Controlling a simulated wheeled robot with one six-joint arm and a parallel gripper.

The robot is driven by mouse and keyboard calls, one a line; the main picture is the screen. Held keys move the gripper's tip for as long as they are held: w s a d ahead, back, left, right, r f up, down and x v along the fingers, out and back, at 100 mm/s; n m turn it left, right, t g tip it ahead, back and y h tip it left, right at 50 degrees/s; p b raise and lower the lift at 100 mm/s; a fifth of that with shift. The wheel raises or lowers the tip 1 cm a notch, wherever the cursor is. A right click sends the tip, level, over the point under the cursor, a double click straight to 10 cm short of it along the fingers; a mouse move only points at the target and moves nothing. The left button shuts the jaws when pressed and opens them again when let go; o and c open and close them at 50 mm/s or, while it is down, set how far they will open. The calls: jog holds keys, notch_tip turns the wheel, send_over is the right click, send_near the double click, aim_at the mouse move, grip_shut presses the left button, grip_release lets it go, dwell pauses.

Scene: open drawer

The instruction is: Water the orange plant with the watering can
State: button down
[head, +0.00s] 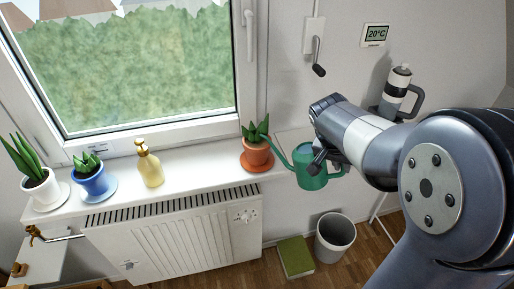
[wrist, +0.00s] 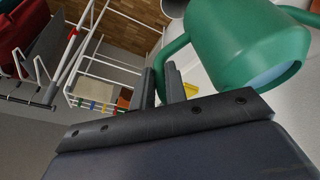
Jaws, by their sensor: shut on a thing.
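The green watering can (head: 312,180) hangs in front of the right end of the windowsill. My gripper (head: 318,160) is shut on its handle, which passes between my fingers (wrist: 162,85) in the wrist view. The can's body (wrist: 245,40) fills the upper right of that view. Its spout points left, and the tip shows beside the orange pot, near the plant's leaves. The can looks about upright. The orange plant (head: 256,152), green leaves in an orange pot, stands on an orange saucer at the sill's right end. I cannot tell whether water flows.
A yellow bottle (head: 149,166), a blue-potted plant (head: 92,180) and a white-potted plant (head: 38,188) stand further left on the sill. A radiator (head: 175,235) is below. A bin (head: 335,238) and green box (head: 296,257) stand on the floor. A grey flask (head: 396,92) is at the upper right.

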jog(key=shift+g+h, duration=0.4)
jog(key=shift+h, duration=0.3)
jog(key=shift+w+a+r+p, duration=0.1)
jog(key=shift+r+p, duration=0.65)
jog(key=shift+r, duration=0.3)
jog(key=shift+w+a+r+p, duration=0.1)
jog(key=shift+r+p, duration=0.6)
jog(key=shift+r, duration=0.3)
dwell(1.4)
jog(key=shift+t+y, duration=0.4)
jog(key=shift+y, duration=0.5)
jog(key=f+b, duration=0.5)
jog(key=shift+s+d, duration=0.2)
jog(key=shift+d, duration=0.1)
jog(key=shift+f, duration=0.1)
jog(key=f+y+b, duration=0.1)
jog(key=f+b, duration=0.1)
jog(key=f+t+y+b, duration=0.1)
jog(key=f+b, duration=0.1)
jog(key=shift+w+a+f+m+b, duration=0.1)
jog(key=shift+a+f+m+b, duration=0.1)
jog(key=shift+f+m+b, duration=0.15)
jog(key=shift+r, duration=0.1)
